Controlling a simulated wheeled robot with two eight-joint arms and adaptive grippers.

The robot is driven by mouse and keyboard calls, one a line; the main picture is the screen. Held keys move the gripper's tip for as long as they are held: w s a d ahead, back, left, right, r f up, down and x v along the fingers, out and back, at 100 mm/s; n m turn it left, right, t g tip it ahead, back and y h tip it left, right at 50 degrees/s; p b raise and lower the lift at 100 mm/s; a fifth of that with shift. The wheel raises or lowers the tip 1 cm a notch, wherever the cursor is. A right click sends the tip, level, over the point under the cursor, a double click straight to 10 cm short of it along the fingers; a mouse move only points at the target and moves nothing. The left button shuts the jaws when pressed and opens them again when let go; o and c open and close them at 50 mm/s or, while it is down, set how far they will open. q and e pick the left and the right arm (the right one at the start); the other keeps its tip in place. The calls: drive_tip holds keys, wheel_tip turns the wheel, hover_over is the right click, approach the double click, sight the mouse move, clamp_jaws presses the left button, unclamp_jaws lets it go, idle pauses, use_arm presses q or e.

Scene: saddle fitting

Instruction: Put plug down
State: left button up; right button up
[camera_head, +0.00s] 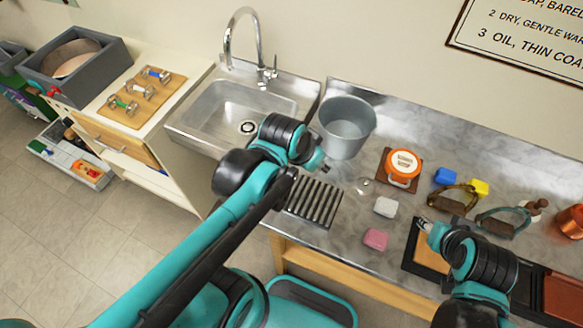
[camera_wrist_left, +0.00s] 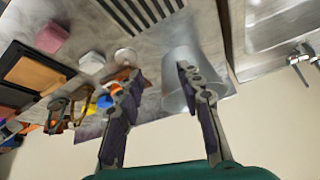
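A small round pale disc, which looks like the plug (camera_head: 365,186), lies on the steel counter between the grey bucket (camera_head: 345,125) and the white block. It also shows in the left wrist view (camera_wrist_left: 126,56), apart from the fingers. My left gripper (camera_head: 322,166) is above the counter beside the bucket, between the sink and the disc. In the left wrist view its fingers (camera_wrist_left: 157,80) are wide apart with nothing between them. My right gripper (camera_head: 425,226) is low over the tan, dark-framed tray; its fingers are too small to read.
The sink (camera_head: 215,108) with its tall faucet (camera_head: 243,40) is at the left. A slotted rack (camera_head: 313,203) lies in front of the bucket. White (camera_head: 385,207) and pink (camera_head: 375,239) blocks, an orange tin (camera_head: 403,166) and stirrups (camera_head: 455,199) crowd the counter's right half.

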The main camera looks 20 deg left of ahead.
use_arm(q)
drive_tip(key=s+a+n+t+y, duration=0.1)
drive_tip(key=s+a+n, duration=0.2)
drive_tip(key=s+a, duration=0.1)
drive_tip(key=shift+s+a+n+t, duration=0.3)
drive_tip(key=shift+s+n, duration=0.1)
drive_tip(key=shift+s, duration=0.15)
drive_tip(key=shift+r, duration=0.1)
wheel_tip(320, 180, down, 4)
drive_tip(key=b, duration=0.3)
drive_tip(key=shift+r+b, duration=0.15)
drive_tip(key=shift+b, duration=0.25)
